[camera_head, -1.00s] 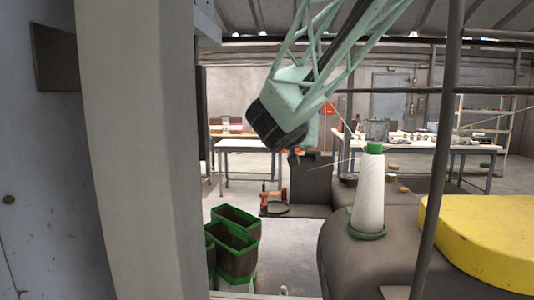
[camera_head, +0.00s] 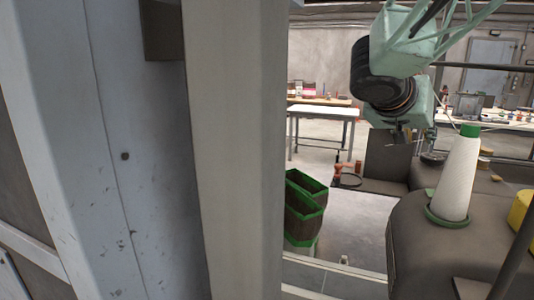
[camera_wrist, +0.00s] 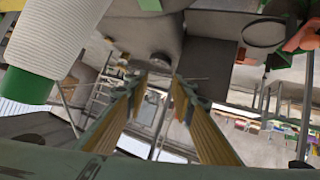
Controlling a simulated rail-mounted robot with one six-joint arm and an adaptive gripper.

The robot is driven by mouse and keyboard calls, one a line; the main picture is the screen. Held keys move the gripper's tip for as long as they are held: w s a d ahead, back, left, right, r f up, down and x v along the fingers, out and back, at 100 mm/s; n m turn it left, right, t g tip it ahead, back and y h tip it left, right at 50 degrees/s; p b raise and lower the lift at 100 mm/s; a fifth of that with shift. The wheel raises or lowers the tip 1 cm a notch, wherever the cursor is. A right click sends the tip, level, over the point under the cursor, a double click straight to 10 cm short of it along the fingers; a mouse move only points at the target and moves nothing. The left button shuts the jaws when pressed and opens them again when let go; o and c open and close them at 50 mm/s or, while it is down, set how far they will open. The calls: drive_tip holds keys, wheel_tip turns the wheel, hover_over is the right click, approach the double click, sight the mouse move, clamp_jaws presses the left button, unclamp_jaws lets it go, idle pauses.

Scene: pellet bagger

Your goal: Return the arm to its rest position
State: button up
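My arm (camera_head: 385,70), mint green with a dark joint, hangs in the upper right of the head view, behind and left of the white thread cone (camera_head: 455,182). Its gripper end is small and partly hidden there. In the wrist view my gripper (camera_wrist: 158,84) shows two yellow-padded fingers with a clear gap between them, open and empty. The white cone also shows at the upper left of the wrist view (camera_wrist: 62,32), apart from the fingers.
A grey post (camera_head: 235,150) fills the near left. Green-rimmed bins (camera_head: 304,212) stand just right of it. A dark rounded machine body (camera_head: 440,245) bears the cone, with a yellow part (camera_head: 523,212) at the right edge.

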drive_tip(key=s+a+f+n+g+y+b, duration=0.1)
drive_tip(key=s+a+f+n+y, duration=0.3)
drive_tip(key=s, duration=1)
drive_tip(key=s+a+f+n+g+y+b, duration=0.1)
drive_tip(key=s+a+f+g+y, duration=0.1)
drive_tip(key=s+a+f, duration=0.8)
drive_tip(key=s+a+f+n+g+y+b, duration=0.1)
drive_tip(key=s+a+n+y, duration=0.2)
drive_tip(key=s, duration=1.4)
wheel_tip(320, 180, up, 18)
drive_tip(key=a+m+p, duration=0.1)
drive_tip(key=p, duration=1.7)
drive_tip(key=shift+f, duration=0.2)
wheel_tip(320, 180, down, 5)
drive_tip(key=b, duration=0.5)
drive_tip(key=shift+r, duration=0.1)
